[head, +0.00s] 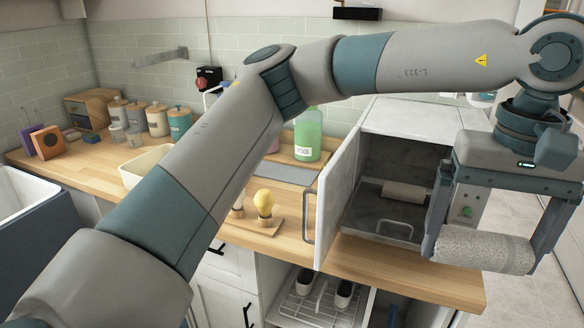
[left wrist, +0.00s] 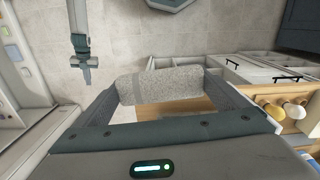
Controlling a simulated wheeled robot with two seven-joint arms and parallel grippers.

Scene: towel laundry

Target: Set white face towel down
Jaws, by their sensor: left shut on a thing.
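My left gripper (head: 487,250) is at the right of the head view, shut on a rolled, speckled whitish-grey towel (head: 480,248). The roll lies level between the two fingers, in the air in front of the cabinet's right side. In the left wrist view the same roll (left wrist: 160,86) spans the gap between the fingers. A similar light roll (head: 403,191) lies inside the open white cabinet (head: 425,117), behind a wire handle. What looks like my right arm's end (left wrist: 84,64) shows small in the left wrist view; its jaw state is unclear.
The cabinet's door (head: 338,200) stands open on its left side. The wooden counter (head: 425,277) has a bare strip in front of the cabinet. A green bottle (head: 308,135), a yellow-topped brush (head: 264,203) and several canisters stand farther left. Shoes sit on a rack (head: 310,300) below.

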